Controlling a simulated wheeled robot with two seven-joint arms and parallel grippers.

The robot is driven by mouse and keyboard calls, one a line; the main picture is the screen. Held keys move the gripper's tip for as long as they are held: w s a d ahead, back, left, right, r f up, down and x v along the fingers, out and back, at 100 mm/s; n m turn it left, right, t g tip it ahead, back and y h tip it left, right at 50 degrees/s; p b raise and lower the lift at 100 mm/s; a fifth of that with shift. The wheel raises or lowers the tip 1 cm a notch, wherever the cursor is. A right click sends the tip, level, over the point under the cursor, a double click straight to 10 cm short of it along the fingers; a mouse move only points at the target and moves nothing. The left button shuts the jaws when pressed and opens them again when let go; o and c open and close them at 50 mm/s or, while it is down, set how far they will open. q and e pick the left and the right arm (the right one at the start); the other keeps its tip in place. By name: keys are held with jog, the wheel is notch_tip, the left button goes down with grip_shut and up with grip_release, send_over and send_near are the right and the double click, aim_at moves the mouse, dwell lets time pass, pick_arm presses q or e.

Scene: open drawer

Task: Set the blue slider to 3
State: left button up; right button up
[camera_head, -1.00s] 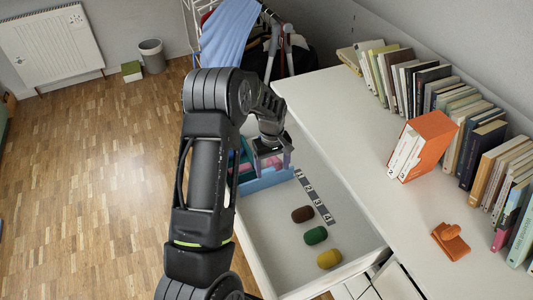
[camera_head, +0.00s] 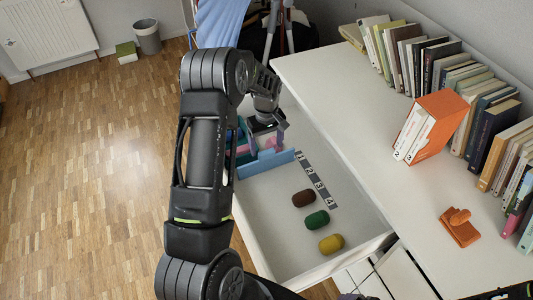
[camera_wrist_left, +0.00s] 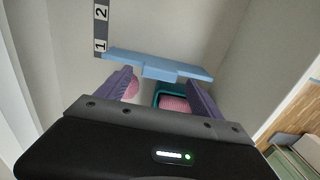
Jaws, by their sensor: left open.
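The blue slider (camera_head: 267,163) is a light blue divider standing across the white drawer (camera_head: 275,225). Its right end is beside the 1 of the number strip (camera_head: 316,180), which runs 1 to 4 toward the near end. In the left wrist view the slider (camera_wrist_left: 190,71) also lines up with the 1, and a small block juts from its middle. My left gripper (camera_wrist_left: 162,82) is open and empty, its purple fingers either side of that block; contact cannot be told. In the head view the left gripper (camera_head: 266,130) is above the drawer behind the slider, its tips partly hidden.
Brown (camera_head: 303,198), green (camera_head: 317,220) and yellow (camera_head: 331,244) lumps lie in the drawer on the near side of the slider. A teal box (camera_wrist_left: 172,100) with pink contents is behind it. Books and an orange box (camera_head: 430,125) stand on the white top.

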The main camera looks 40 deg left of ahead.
aim_at(266, 151)
pick_arm(q)
jog(key=shift+f+b, duration=0.55)
jog(key=shift+f, duration=1.05)
jog(key=shift+c, duration=0.4)
grip_shut()
